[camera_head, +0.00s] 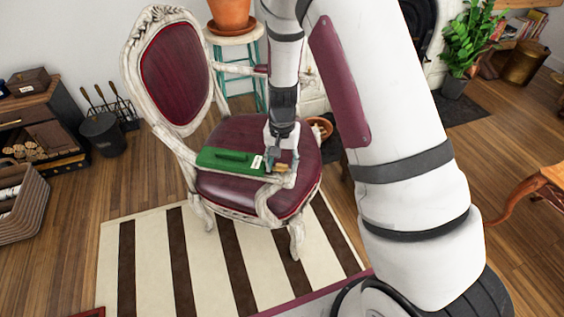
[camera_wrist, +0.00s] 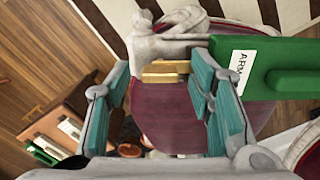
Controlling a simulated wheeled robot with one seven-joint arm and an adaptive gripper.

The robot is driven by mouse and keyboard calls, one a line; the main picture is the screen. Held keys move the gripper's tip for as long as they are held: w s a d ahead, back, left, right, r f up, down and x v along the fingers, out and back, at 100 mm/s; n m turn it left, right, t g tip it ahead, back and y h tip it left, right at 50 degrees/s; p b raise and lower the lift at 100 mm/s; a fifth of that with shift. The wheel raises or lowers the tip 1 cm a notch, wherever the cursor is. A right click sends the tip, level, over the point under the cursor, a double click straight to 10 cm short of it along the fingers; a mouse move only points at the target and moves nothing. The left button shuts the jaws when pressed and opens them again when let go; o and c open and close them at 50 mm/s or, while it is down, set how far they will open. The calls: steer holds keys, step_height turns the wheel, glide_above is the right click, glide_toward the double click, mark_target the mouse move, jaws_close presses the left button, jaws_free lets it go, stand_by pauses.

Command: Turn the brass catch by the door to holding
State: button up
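A small brass-coloured block (camera_head: 281,168) sits at the front end of the chair's pale armrest. It also shows in the wrist view (camera_wrist: 165,72), against the carved end of the armrest. A flat green piece (camera_head: 228,159) with a raised bar lies along the armrest beside it; its white label (camera_wrist: 240,62) reads "ARM", partly cut off. My gripper (camera_head: 281,160) is right over the brass block. In the wrist view its teal-padded fingers are apart, with the brass block seen in the gap between them; I cannot tell whether either finger touches it. No door is recognisable.
The chair (camera_head: 175,85) has a dark red seat and back. It stands at a striped rug (camera_head: 150,265). A plant pot (camera_head: 231,15) on a stool is behind it. A black bucket (camera_head: 103,133) and a wooden table (camera_head: 540,190) stand farther off.

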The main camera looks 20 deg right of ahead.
mark_target(282, 165)
steer(key=shift+r, duration=0.1)
step_height(282, 165, up, 12)
stand_by(0.6)
stand_by(0.4)
